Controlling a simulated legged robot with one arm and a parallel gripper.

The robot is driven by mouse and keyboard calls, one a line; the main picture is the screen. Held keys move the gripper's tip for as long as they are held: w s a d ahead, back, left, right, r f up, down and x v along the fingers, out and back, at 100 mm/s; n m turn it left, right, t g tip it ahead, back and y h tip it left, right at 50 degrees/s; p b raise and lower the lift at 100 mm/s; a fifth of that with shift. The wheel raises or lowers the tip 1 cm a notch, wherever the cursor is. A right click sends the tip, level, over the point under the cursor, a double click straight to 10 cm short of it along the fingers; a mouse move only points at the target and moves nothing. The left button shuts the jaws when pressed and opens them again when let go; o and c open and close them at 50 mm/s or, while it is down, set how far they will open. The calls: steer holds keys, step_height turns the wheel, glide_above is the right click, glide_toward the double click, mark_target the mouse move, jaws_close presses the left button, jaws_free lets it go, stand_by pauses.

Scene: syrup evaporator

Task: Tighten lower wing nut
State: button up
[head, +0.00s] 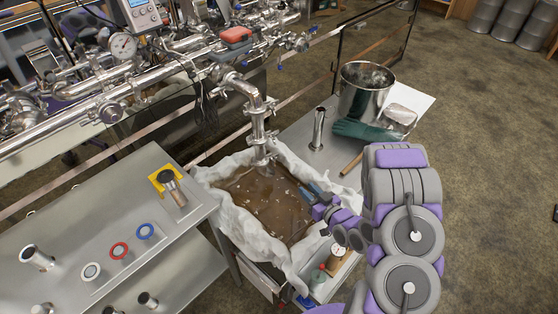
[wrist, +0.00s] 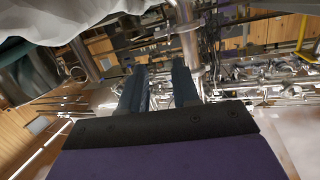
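A steel outlet pipe (head: 256,125) runs down from the horizontal piping and ends just above the cloth-lined tub of brown liquid. Its lower clamp joint (head: 260,140) is at the bottom section; the wing nut itself is too small to make out. My gripper (head: 314,188) is over the right side of the tub, to the right of and below the pipe's end, apart from it. In the wrist view my gripper (wrist: 160,75) has its two dark blue fingers apart with nothing between them. A steel pipe (wrist: 188,45) shows beyond the fingertips, near the right finger.
The cloth-lined tub (head: 233,212) is under the pipe. A steel table (head: 100,215) with rings and fittings is on the left. A side table (head: 312,158) holds a steel pot (head: 366,88), a green glove and a short tube. A gauge and bottle stand near my arm.

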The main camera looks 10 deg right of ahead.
steer(key=a+m+t, duration=0.1)
steer(key=t, duration=0.1)
steer(key=b, duration=0.4)
glide_toward(273, 160)
steer(key=w+a+r, duration=0.1)
steer(key=w, duration=0.6)
steer(key=shift+r, duration=0.4)
steer(key=shift+w+a, duration=0.1)
steer(key=shift+a, duration=0.05)
steer(key=shift+c, duration=0.4)
jaws_close()
